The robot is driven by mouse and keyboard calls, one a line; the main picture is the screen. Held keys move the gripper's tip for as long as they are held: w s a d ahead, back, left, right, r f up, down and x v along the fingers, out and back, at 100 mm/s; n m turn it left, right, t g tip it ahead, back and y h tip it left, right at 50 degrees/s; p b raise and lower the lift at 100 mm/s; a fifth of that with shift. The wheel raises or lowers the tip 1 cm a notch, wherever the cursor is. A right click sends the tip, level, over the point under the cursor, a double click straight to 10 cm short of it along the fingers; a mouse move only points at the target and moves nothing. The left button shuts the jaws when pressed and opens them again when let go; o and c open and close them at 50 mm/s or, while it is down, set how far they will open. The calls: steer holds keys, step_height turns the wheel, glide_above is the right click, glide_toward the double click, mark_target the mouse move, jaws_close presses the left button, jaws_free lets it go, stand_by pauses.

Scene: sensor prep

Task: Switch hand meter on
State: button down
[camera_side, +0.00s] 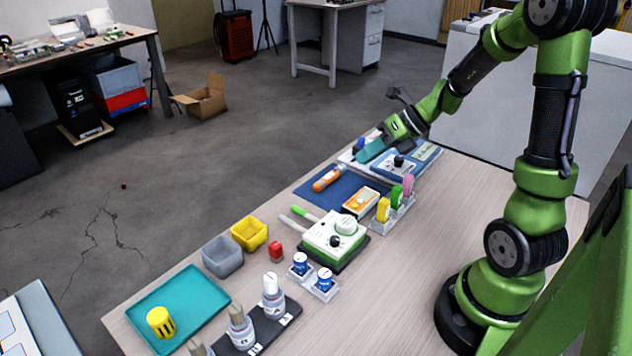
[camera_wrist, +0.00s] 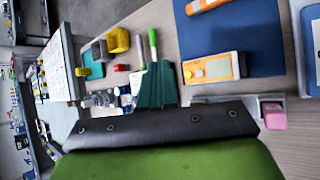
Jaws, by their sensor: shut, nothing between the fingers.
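The hand meter, an orange and white handheld box (camera_side: 361,202), lies on a dark blue mat (camera_side: 340,192). In the wrist view the orange-edged meter (camera_wrist: 214,68) lies right of my fingers, with its pale face up. Its switch is too small to make out. My gripper (camera_side: 368,152) hangs above the far end of the table, beyond the mat and apart from the meter. Its teal fingers (camera_wrist: 157,86) are shut and hold nothing.
An orange and white cylindrical tool (camera_side: 327,179) lies on the mat. A blue device with a black knob (camera_side: 394,166) stands by my gripper. A rack of coloured round pieces (camera_side: 396,205) and a white-green knobbed device (camera_side: 334,240) flank the meter. Bins, bottles and a teal tray (camera_side: 190,318) stand nearer.

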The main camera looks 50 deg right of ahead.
steer(key=shift+f, duration=0.15)
glide_above(353, 202)
steer(key=s+d, duration=0.2)
steer(key=shift+a+f, duration=0.2)
steer(key=shift+f, duration=4.1)
steer(key=shift+f, duration=0.4)
steer(key=shift+f, duration=0.1)
steer(key=shift+s+f, duration=0.2)
steer(key=shift+f, duration=0.45)
steer(key=shift+r, duration=0.15)
